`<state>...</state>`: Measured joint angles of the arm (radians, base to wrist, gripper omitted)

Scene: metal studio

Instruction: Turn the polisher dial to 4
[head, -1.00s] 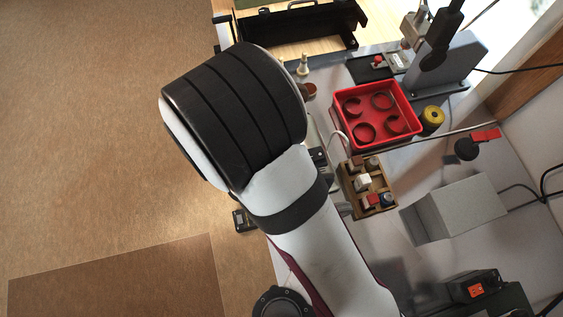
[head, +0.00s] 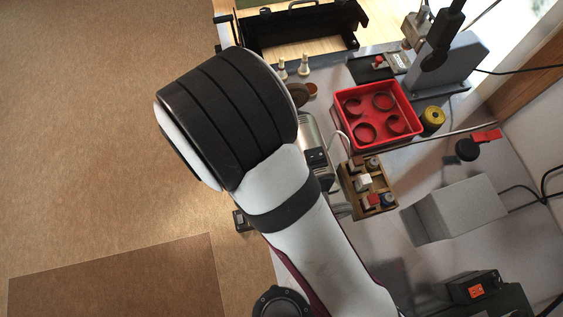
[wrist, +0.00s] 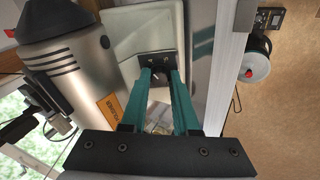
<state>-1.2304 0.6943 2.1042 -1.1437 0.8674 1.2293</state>
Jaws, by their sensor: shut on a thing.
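The polisher is a silver motor body (wrist: 75,75) with a dark, slotted end and an orange label, at the left of the wrist view. In the head view part of its silver body (head: 311,132) shows just right of my arm. A small black plate (wrist: 157,60) sits on the pale housing beside it. My gripper (wrist: 160,77) has its two teal fingers reaching to this plate, shut on the small dial there. The dial is mostly hidden between the fingertips. Its pointer and numbers are too small to read. In the head view my arm hides the gripper.
A red tray (head: 337,111) with several dark rings stands right of the polisher. A wooden holder (head: 350,188) with coloured blocks is close by. A yellow roll (head: 432,118), a grey box (head: 459,209) and a black rack (head: 262,35) stand around. The brown floor at left is clear.

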